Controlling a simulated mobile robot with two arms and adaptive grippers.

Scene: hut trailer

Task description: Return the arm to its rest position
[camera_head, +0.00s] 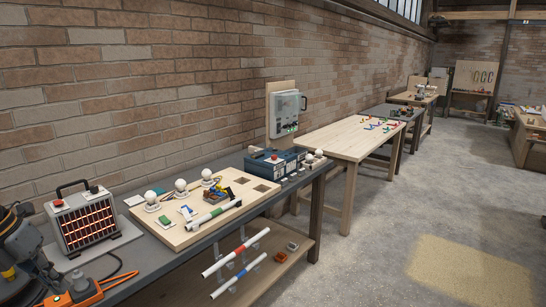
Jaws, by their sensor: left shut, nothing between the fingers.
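My left arm comes in at the lower left edge, grey and dark with an orange-yellow band. My left gripper (54,278) is low in the corner, dark, over the near end of the dark workbench (130,267). It is shut and empty, partly cut off by the picture edge. It is close to an orange device (85,294) with a dark cable; I cannot tell whether they touch. My right gripper is not in view.
A grey heater-like box (85,220) with glowing bars stands beside my left arm. A wooden board (178,238) with white bulbs and small parts lies further right. Striped tubes (236,254) are below. Floor (370,240) at right is open.

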